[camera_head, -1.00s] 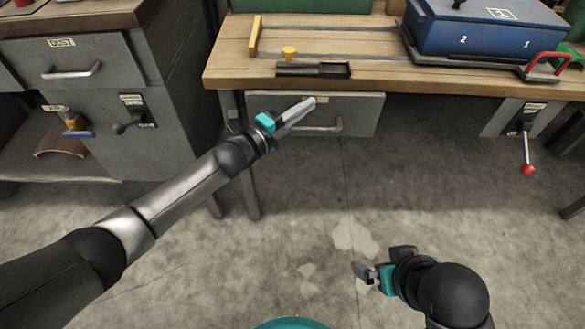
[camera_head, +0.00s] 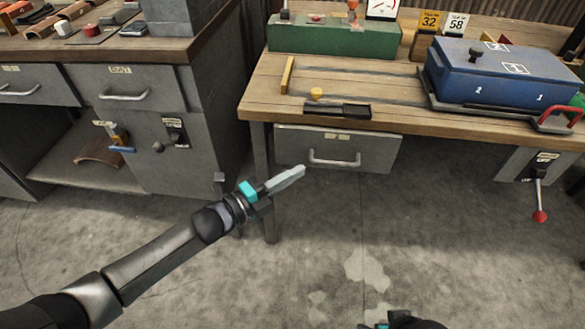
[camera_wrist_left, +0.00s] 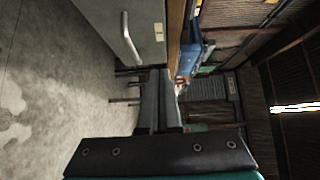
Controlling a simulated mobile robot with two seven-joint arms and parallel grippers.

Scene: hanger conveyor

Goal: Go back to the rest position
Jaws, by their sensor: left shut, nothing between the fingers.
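My left gripper (camera_head: 296,174) is at the end of the arm from the left, over the floor in front of the workbench and just below its drawer. It is shut and empty. In the left wrist view its two fingers (camera_wrist_left: 160,78) lie together with nothing between them. My right arm shows only as a small dark and teal part (camera_head: 395,321) at the bottom edge; its fingers cannot be made out.
The wooden workbench (camera_head: 262,98) has a shut grey drawer (camera_head: 365,150), a blue box (camera_head: 500,78) and a green unit (camera_head: 325,38). A lever with a red knob (camera_head: 540,216) hangs at the right. Grey cabinets (camera_head: 150,90) stand at the left. The floor between is clear.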

